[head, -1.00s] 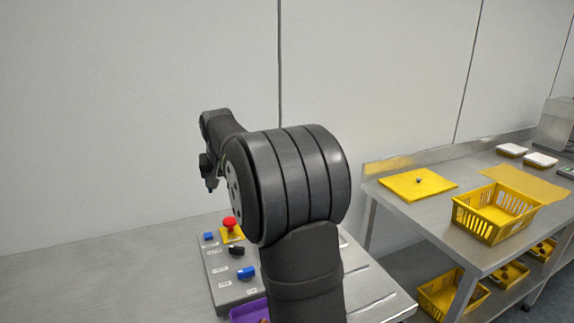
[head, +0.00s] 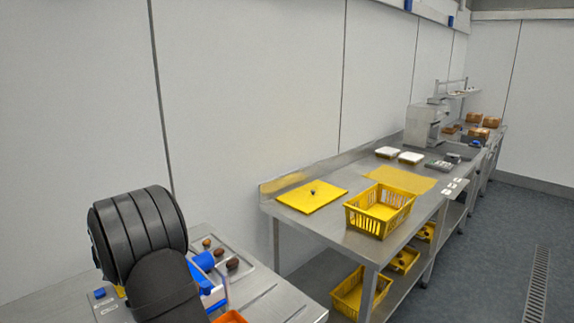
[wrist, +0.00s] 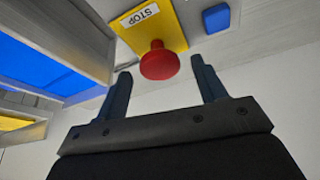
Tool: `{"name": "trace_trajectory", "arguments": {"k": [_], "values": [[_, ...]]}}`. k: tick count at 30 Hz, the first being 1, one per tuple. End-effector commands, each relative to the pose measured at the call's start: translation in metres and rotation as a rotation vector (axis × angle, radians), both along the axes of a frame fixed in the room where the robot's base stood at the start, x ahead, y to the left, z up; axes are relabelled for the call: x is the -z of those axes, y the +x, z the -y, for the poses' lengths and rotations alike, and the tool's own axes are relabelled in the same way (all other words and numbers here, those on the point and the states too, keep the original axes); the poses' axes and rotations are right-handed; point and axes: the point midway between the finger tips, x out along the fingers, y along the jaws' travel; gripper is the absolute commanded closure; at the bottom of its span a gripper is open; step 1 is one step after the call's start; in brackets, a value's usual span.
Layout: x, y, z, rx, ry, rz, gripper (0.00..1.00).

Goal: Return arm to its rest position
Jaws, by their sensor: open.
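My gripper (wrist: 163,90) shows in the wrist view with its two dark fingers spread wide and nothing between them. Beyond the fingertips is a red stop button (wrist: 159,62) on a yellow plate marked STOP (wrist: 152,28). A blue button (wrist: 216,18) sits to the right of it. In the head view only the upper part of my arm shows at the lower left, and my gripper is hidden there.
In the head view a tray (head: 236,257) with several dates lies right of my arm. A steel table (head: 330,232) holds a yellow basket (head: 378,222) and a yellow board (head: 311,199). A blue-sided object (wrist: 50,60) is close left of my gripper in the wrist view.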

Motion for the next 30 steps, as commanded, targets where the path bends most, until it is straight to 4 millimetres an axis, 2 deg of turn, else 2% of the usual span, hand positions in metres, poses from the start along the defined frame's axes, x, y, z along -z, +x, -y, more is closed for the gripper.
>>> {"name": "trace_trajectory", "arguments": {"k": [6, 17, 23, 30], "values": [[0.007, 0.0, 0.0, 0.0, 0.001, 0.002, 0.35], [0.002, 0.0, 0.0, 0.0, 0.002, 0.002, 0.35], [-0.024, -0.007, 0.004, 0.0, 0.004, 0.004, 0.35], [-0.069, -0.023, 0.014, 0.0, 0.004, 0.004, 0.35]]}}
